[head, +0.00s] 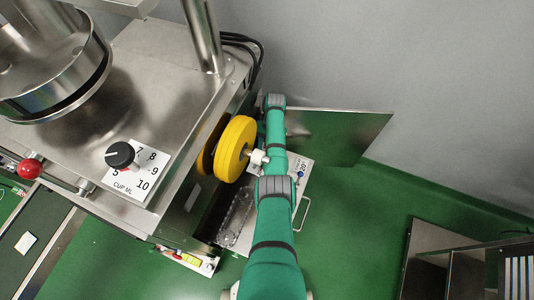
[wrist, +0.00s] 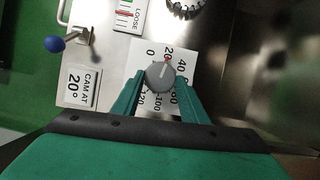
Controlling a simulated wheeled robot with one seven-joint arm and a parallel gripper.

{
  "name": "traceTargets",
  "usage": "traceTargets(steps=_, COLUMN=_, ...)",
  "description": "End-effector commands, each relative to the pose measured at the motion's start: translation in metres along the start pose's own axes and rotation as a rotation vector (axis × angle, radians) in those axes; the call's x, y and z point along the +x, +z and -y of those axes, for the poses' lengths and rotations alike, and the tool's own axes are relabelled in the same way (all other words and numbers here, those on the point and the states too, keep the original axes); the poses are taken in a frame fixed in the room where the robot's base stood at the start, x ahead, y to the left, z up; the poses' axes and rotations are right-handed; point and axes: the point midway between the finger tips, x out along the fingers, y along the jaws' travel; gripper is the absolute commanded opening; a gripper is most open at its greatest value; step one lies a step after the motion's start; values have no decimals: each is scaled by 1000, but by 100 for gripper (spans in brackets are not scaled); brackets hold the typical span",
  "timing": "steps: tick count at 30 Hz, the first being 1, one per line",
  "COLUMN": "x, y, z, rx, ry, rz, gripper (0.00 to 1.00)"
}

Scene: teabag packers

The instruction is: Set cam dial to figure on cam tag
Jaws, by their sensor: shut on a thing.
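The cam dial (wrist: 159,75) is a grey round knob on a white scale plate (wrist: 150,52) marked from 0 to 120, in the wrist view. Its pale pointer line is turned up and slightly right, toward the 20 figure, where a small red mark shows. The cam tag (wrist: 82,87) to the left reads "CAM AT 20°". My gripper (wrist: 160,80) has its two green fingers on either side of the dial and is shut on it. In the head view my arm hides the dial and the fingers.
A blue-knobbed lever (wrist: 55,44) stands left of the dial, and a LOOSE gauge (wrist: 130,14) and toothed wheel (wrist: 184,8) lie above it. In the head view, yellow wheels (head: 236,149), an open metal door (head: 345,135) and the CUP ML dial (head: 120,155) are near my arm.

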Motion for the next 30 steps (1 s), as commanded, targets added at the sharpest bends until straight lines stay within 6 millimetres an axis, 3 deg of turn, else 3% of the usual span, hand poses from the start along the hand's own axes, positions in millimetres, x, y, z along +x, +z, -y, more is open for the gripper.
traceTargets(steps=15, x=0, y=0, z=-2, rx=-14, ry=8, rz=2, gripper=17)
traceTargets(steps=16, x=0, y=0, z=-2, rx=-14, ry=8, rz=2, gripper=46)
traceTargets(steps=18, x=0, y=0, z=-1, rx=-14, ry=8, rz=2, gripper=58)
traceTargets(steps=30, x=-9, y=0, z=0, rx=-15, ry=6, rz=0, gripper=58)
